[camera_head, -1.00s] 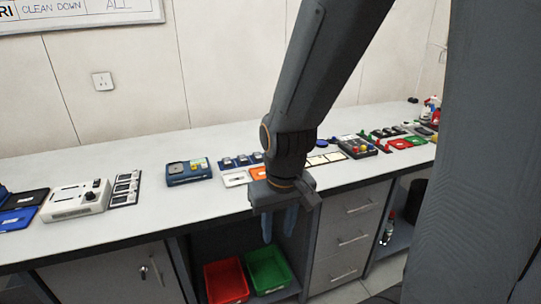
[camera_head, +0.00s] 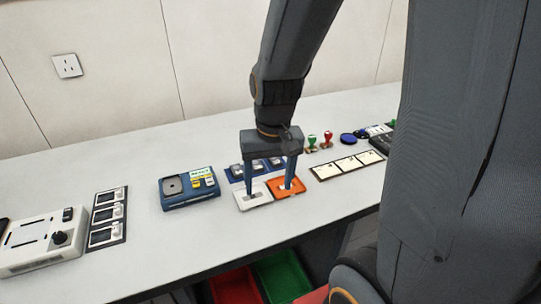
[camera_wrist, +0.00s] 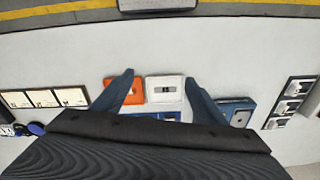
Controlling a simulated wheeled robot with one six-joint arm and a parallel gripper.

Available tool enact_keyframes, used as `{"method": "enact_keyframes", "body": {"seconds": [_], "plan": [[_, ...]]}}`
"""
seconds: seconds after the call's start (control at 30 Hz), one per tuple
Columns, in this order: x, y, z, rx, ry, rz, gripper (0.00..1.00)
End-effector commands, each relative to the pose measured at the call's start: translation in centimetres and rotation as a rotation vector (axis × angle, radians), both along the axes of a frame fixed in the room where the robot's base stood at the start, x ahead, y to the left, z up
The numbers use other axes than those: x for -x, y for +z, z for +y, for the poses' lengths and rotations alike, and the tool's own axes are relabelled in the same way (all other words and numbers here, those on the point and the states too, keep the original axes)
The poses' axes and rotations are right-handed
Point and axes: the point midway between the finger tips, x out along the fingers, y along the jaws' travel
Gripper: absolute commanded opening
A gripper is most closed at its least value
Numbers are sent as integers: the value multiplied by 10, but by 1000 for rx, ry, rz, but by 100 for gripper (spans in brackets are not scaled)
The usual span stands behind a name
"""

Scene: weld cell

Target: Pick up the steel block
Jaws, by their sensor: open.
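Small grey metal-looking blocks (camera_head: 258,165) sit in a row on a blue strip at the back of the bench, partly hidden behind my gripper. A white tray (camera_head: 243,205) in front of them has a small dark-grey piece at its middle; the tray also shows in the wrist view (camera_wrist: 153,97). I cannot tell which piece is the steel block. An orange tray (camera_head: 292,192) lies right beside the white one. My gripper (camera_head: 269,190) is open and empty, pointing down above the two trays.
A dark frame with three white cards (camera_head: 347,163) lies to the right, with red and green stamps (camera_head: 319,141) behind. Red (camera_head: 235,288) and green (camera_head: 282,273) bins are below the bench.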

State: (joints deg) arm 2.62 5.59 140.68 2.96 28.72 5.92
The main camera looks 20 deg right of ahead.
Motion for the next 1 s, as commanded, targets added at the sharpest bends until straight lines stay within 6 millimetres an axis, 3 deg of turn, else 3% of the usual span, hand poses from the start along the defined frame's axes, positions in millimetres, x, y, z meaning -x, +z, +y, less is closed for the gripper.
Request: {"method": "enact_keyframes", "body": {"seconds": [0.3, 0.5, 0.7, 1.0], "plan": [[-131, -10, -74, -194, -790, 183, 66], [-184, -19, -122, -311, -1168, 296, 66], [-205, -23, -146, -367, -1331, 353, 66], [-207, -46, -138, -372, -1348, 362, 66]]}}
